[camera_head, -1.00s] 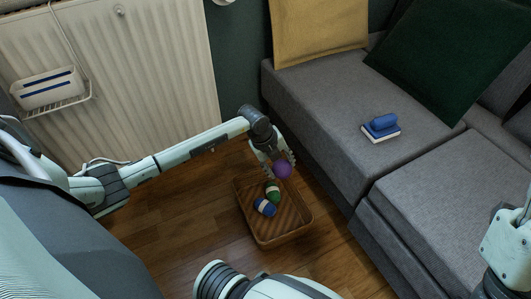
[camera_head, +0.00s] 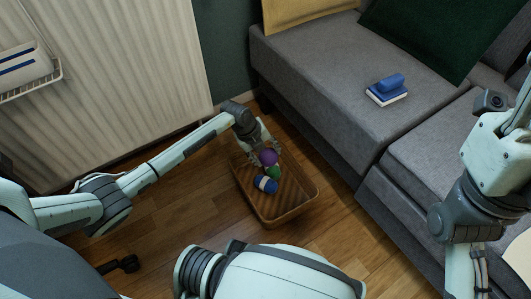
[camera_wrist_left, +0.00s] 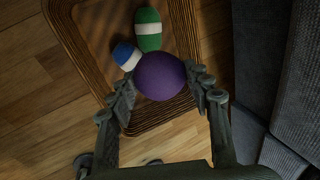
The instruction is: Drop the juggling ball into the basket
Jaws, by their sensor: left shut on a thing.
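The purple juggling ball (camera_head: 268,158) is held between the fingers of my left gripper (camera_head: 266,150). In the left wrist view the ball (camera_wrist_left: 160,76) sits between both fingertips (camera_wrist_left: 160,84), over the near end of the basket. The brown woven basket (camera_head: 307,205) stands on the floor; its rim also shows in the left wrist view (camera_wrist_left: 75,50). Inside it lie a green-and-white item (camera_head: 274,173) and a blue-and-white item (camera_head: 265,185). My right arm shows at the right, but its gripper fingers are not visible.
A grey sofa (camera_head: 320,85) stands right of the basket, with a blue-and-white block-like object (camera_head: 388,88) on its seat. A white radiator (camera_head: 110,80) is at the left. Wooden floor (camera_head: 190,215) is clear left of the basket.

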